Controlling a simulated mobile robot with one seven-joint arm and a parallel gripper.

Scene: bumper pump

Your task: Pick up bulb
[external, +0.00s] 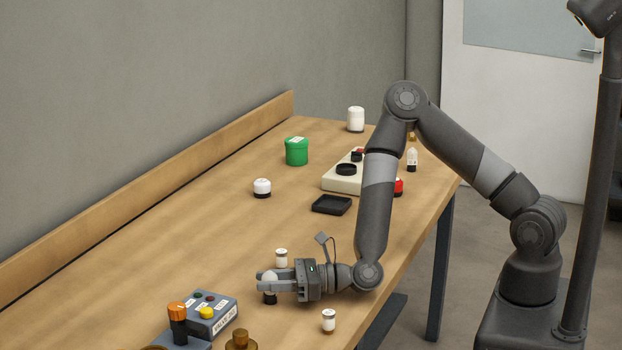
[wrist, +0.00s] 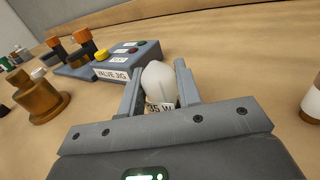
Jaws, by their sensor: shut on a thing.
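The bulb (wrist: 158,80) is white and rounded, with a pale lower part marked "35 W" in the wrist view. My gripper (wrist: 157,92) has one finger on each side of it and is shut on it. In the external view my gripper (external: 268,284) lies level and low over the table. The bulb (external: 269,275) shows between the fingers there, with a dark base below them. I cannot tell whether the base touches the table.
A grey valve jig box (external: 212,314) with knobs and buttons stands nearby, beside a brown knob-shaped piece (external: 241,341). Small white-and-brown jars stand behind (external: 281,258) and in front (external: 328,321) of my gripper. A black tray (external: 331,205) and green tub (external: 296,151) are farther back.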

